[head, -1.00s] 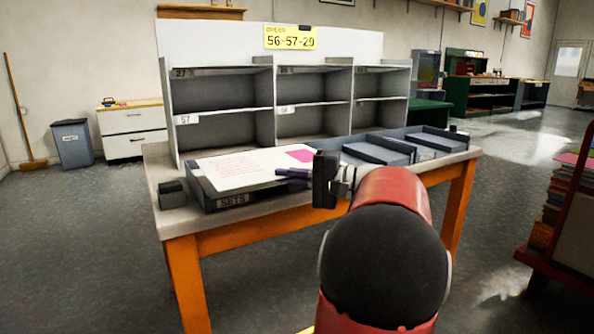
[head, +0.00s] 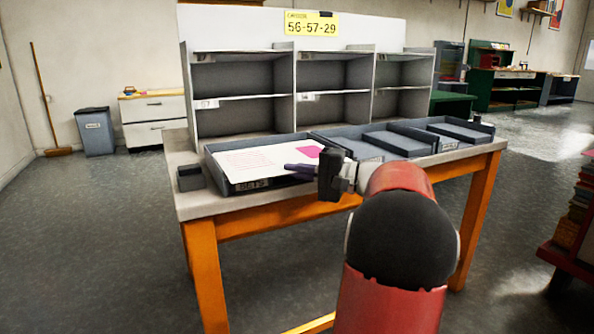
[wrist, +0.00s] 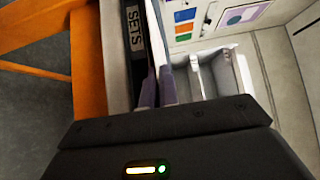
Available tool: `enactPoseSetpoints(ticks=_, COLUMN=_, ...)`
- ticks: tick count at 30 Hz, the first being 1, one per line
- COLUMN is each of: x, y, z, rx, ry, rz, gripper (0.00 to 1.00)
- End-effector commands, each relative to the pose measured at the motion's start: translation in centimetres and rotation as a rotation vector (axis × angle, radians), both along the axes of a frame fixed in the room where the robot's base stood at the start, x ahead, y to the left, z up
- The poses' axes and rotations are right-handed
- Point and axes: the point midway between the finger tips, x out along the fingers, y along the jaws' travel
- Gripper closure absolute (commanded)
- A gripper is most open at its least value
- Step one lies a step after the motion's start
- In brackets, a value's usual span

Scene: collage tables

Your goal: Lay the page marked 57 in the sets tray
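A white page (head: 250,161) with pink print and a magenta block lies low inside the sets tray (head: 265,184), within its walls. I see no number on it. My gripper (head: 301,171) is at the page's front right edge, above the tray's front wall. In the wrist view the fingers (wrist: 158,90) are close together, with a thin, pale, edge-on strip between them that looks like the page. The SETS label of the tray (wrist: 133,30) shows just left of the fingers. The page's underside is hidden, so I cannot tell whether it rests flat.
Shallow grey trays (head: 395,142) stand right of the sets tray on the table. A grey rack (head: 240,122) with empty compartments rises behind, under a yellow card (head: 312,23) reading 56-57-29. A small dark block (head: 191,178) sits at the table's left end.

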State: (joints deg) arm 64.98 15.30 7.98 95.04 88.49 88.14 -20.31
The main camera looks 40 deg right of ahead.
Motion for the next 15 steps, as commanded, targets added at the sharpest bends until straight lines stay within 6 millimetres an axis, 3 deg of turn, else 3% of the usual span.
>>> enactPoseSetpoints(ticks=2, x=0.00, y=0.00, z=0.04, rx=0.000, ry=0.000, rz=0.000, gripper=1.00)
enactPoseSetpoints(ticks=9, x=-0.01, y=0.01, z=0.04, rx=0.000, ry=0.000, rz=0.000, gripper=0.73)
enactPoseSetpoints(ticks=15, x=-0.01, y=0.01, z=0.03, rx=0.000, ry=0.000, rz=0.000, gripper=0.73)
